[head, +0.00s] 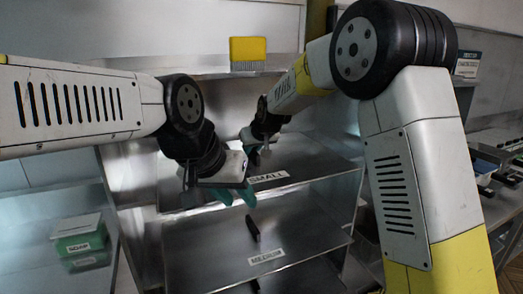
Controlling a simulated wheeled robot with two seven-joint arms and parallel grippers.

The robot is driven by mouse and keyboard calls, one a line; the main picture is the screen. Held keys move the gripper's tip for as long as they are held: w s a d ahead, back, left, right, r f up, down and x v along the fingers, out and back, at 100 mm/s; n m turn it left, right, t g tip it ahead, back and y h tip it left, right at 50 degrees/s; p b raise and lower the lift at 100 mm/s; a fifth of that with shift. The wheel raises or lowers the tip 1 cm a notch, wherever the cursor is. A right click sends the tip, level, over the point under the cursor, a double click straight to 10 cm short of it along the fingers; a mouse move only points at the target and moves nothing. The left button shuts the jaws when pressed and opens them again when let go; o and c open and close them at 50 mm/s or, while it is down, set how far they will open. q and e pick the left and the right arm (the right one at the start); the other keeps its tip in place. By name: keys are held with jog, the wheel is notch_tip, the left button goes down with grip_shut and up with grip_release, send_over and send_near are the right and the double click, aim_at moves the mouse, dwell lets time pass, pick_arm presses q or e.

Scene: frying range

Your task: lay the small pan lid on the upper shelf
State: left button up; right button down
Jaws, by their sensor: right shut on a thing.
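The small pan lid (300,165) is a grey metal plate with a "SMALL" label on its front edge, in the middle of the head view. My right gripper (262,153) is shut at its middle, seemingly on its handle, which is hidden by the fingers. The lid lies about level; I cannot tell whether it touches what is under it. My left gripper (236,195) is just left of and below the right one, by the lid's front left part, with its teal fingertips apart. The upper shelf (195,72) runs across the back above both grippers.
A yellow brush (248,49) stands on the upper shelf. Below is a plate labelled "MEDIUM" (300,250) with a dark upright handle (252,229). A green and white soap box (79,238) sits at the lower left. A counter with dark items (490,165) is at the right.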

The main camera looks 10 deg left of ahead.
jog(key=shift+f, duration=0.6)
dwell(0.3)
jog(key=c, duration=1.1)
grip_release()
jog(key=shift+f, duration=0.15)
jog(key=shift+r, duration=0.2)
jog(key=shift+r, duration=3.45)
jog(key=s+d, duration=0.3)
jog(key=s, duration=0.1)
jog(key=s+d, duration=0.3)
jog(key=s, duration=0.2)
jog(key=s+d+r, duration=0.1)
jog(key=s+d, duration=0.2)
jog(key=s, duration=0.1)
jog(key=shift+s, duration=0.15)
jog(key=shift+d, duration=0.1)
